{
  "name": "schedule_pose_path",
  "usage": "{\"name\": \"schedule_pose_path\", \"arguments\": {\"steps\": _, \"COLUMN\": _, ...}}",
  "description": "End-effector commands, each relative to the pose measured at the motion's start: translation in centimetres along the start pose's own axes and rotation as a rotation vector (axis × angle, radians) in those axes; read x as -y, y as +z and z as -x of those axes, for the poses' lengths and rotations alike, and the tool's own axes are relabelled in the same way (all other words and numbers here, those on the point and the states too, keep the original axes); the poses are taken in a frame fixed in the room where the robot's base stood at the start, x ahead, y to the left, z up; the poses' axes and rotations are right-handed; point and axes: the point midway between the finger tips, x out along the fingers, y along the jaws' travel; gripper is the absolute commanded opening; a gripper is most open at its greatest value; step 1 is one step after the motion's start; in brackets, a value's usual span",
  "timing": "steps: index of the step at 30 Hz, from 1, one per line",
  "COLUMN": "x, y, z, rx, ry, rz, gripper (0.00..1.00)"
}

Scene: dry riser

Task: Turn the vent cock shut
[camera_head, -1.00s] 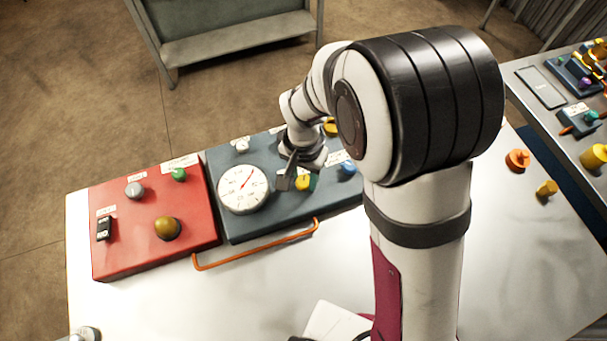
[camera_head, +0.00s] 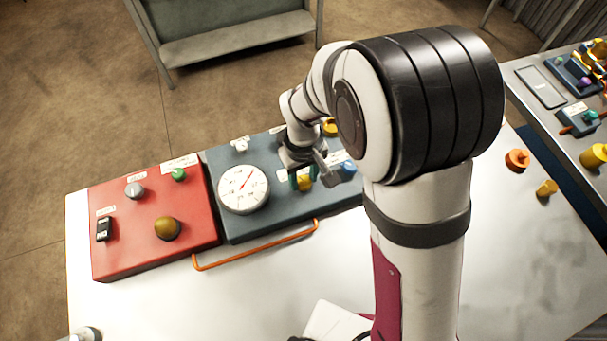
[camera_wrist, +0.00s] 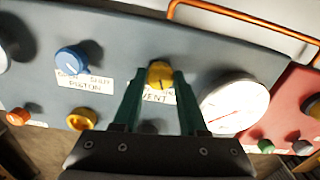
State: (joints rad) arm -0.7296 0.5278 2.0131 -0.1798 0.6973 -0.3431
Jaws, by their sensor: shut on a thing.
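The vent cock is a small yellow knob (camera_wrist: 160,72) on the blue-grey panel, with a VENT label beside it in the wrist view. It also shows in the head view (camera_head: 304,183), partly hidden by my gripper. My gripper (camera_wrist: 157,84) points down at the panel, its two green fingers on either side of the knob and shut on it. A dark line runs along the knob's face. My gripper (camera_head: 304,172) also shows in the head view.
A round white gauge (camera_head: 243,188) is beside the vent cock. A blue knob (camera_wrist: 70,60) is on the other side. An orange rail (camera_head: 255,247) runs along the panel's front. A red panel (camera_head: 125,243) stands at left. The front tabletop is mostly clear.

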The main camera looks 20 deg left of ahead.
Motion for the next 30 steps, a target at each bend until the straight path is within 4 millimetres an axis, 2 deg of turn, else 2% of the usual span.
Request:
{"name": "schedule_pose_path", "arguments": {"steps": 6, "x": -0.01, "y": 0.03, "z": -0.01, "rx": 0.001, "ry": 0.000, "rz": 0.166, "gripper": 0.00}}
{"name": "schedule_pose_path", "arguments": {"steps": 15, "x": -0.02, "y": 0.02, "z": -0.01, "rx": 0.001, "ry": 0.000, "rz": 0.319, "gripper": 0.00}}
{"name": "schedule_pose_path", "arguments": {"steps": 30, "x": -0.02, "y": 0.02, "z": -0.02, "rx": 0.001, "ry": 0.000, "rz": 0.382, "gripper": 0.00}}
